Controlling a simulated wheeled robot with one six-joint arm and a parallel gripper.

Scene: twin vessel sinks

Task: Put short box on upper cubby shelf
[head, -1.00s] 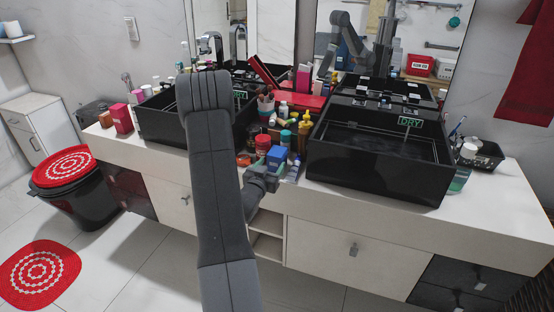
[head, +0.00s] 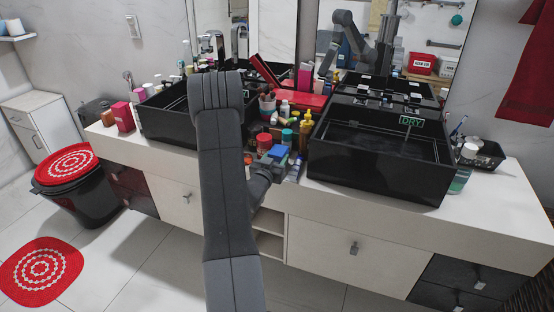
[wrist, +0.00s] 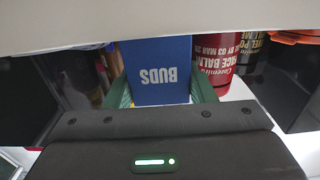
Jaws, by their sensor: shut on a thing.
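The short box is a small blue box printed "BUDS" (wrist: 158,65), seen upside down in the wrist view. It also shows in the head view as a blue patch (head: 278,152) among the toiletries between the two sinks. My gripper (wrist: 160,92) is shut on it, with a green finger on each side. In the head view my gripper (head: 270,164) is at the counter's front part, partly hidden by my arm. The cubby (head: 269,232) is an open recess in the cabinet front, below my gripper. My arm hides its left part.
A red face balm container (wrist: 217,58) stands just right of the box in the wrist view. Bottles and jars crowd the counter behind. Black vessel sinks stand left (head: 165,118) and right (head: 378,155). The floor before the cabinet is clear.

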